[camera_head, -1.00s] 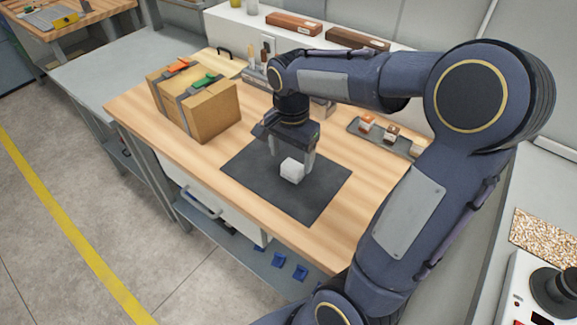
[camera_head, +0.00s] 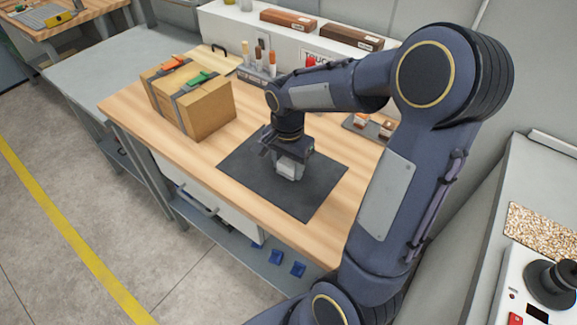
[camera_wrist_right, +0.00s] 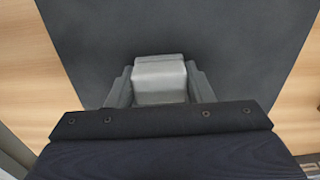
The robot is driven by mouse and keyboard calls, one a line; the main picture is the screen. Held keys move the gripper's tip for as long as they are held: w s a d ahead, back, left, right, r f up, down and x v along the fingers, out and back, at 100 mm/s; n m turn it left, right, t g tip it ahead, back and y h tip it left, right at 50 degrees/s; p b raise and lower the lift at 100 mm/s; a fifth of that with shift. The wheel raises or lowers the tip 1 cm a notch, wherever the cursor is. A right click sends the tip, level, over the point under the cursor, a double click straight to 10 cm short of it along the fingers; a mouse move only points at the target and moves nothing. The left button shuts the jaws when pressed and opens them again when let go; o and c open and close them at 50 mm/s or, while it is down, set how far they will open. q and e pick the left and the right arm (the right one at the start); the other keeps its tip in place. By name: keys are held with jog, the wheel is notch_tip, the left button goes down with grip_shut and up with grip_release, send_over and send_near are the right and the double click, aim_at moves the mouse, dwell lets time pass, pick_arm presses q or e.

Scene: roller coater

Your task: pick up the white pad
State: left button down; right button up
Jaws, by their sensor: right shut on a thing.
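The white pad (camera_head: 287,169) is a small pale block over the dark mat (camera_head: 254,182) on the wooden bench. My right gripper (camera_head: 288,172) points down over the mat and is shut on the pad. In the right wrist view, the pad (camera_wrist_right: 159,80) sits between the two grey fingers of the right gripper (camera_wrist_right: 160,88), which touch its sides. I cannot tell whether the pad rests on the mat or is just above it. My left gripper is not in view.
A cardboard box (camera_head: 208,108) with dark straps and orange and green clips stands left of the mat. A tray with small blocks (camera_head: 361,121) lies behind my right arm. Tools stand in a holder (camera_head: 262,66) at the back. The bench front is clear.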

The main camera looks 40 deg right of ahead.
jog(key=shift+c, duration=0.9)
